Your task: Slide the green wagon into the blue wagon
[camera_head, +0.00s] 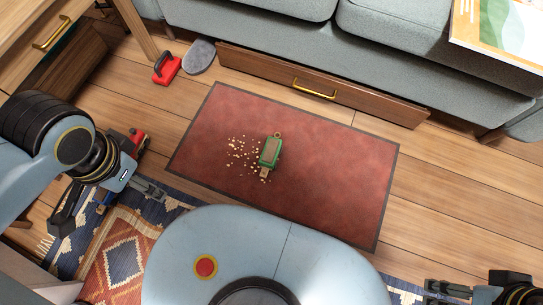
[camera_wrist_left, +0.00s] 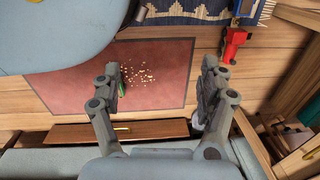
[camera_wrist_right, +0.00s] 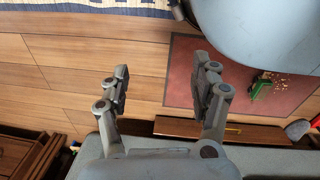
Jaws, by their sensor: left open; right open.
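The green wagon (camera_head: 270,152) stands on the red mat (camera_head: 330,175), beside scattered crumbs, with a small ring at its far end. It also shows in the right wrist view (camera_wrist_right: 261,87) and, partly hidden behind a finger, in the left wrist view (camera_wrist_left: 123,90). My left gripper (camera_wrist_left: 160,70) is open and empty, left of the mat. My right gripper (camera_wrist_right: 161,68) is open and empty, right of the mat.
A grey sofa (camera_head: 240,38) with a wooden drawer (camera_head: 350,98) below borders the mat's far side. A red-handled tool (camera_head: 166,68) and a grey pad (camera_head: 200,57) lie near a table leg. A patterned rug (camera_head: 120,240) lies at the near left. Floor right of the mat is clear.

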